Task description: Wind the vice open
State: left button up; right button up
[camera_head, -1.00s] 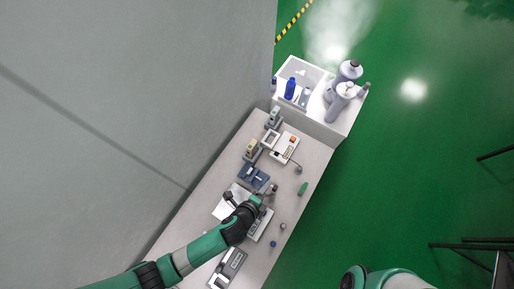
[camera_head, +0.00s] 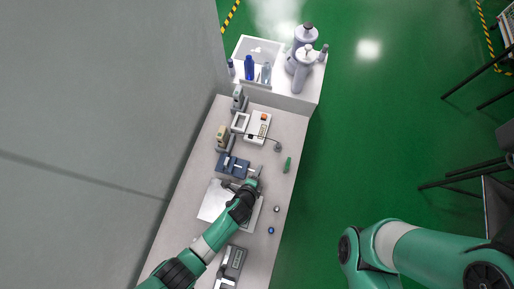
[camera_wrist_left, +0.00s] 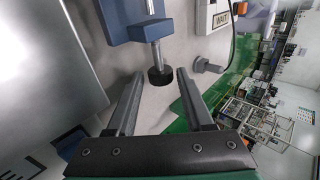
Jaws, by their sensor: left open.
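The blue vice (camera_head: 232,164) stands on the grey bench in the head view. In the left wrist view the vice (camera_wrist_left: 126,22) is at the top, with a metal screw and a black round knob (camera_wrist_left: 160,76) pointing toward my gripper. My left gripper (camera_head: 254,180) is at the vice's screw end. In the wrist view the left gripper (camera_wrist_left: 160,86) is open, its two fingers on either side of the knob, with gaps visible; I see no contact. My right arm shows at lower right, but its gripper does not.
A white tester (camera_head: 257,127) with an orange part and a cable lies beyond the vice. A green object (camera_head: 287,164) and a blue ball (camera_head: 271,231) lie near the bench's right edge. A silver plate (camera_head: 214,202) lies left of my left gripper. Bottles stand on the white cabinet (camera_head: 293,102).

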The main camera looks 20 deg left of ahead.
pick_arm(q)
jog(key=shift+w, duration=0.1)
grip_shut()
dwell(0.3)
jog(key=shift+w+r+g+p, duration=0.15)
jog(key=shift+r+g+p, duration=0.1)
jog(key=shift+g+p, duration=0.5)
jog(key=shift+w+g+p, duration=0.15)
jog(key=shift+g+p, duration=0.3)
jog(key=shift+p, duration=0.05)
jog(key=shift+w+f+g, duration=0.1)
jog(key=shift+w+g, duration=0.05)
jog(key=shift+g, duration=0.55)
jog(key=shift+w+g+b, duration=0.1)
jog(key=shift+g+b, duration=1.25)
jog(key=shift+g, duration=0.35)
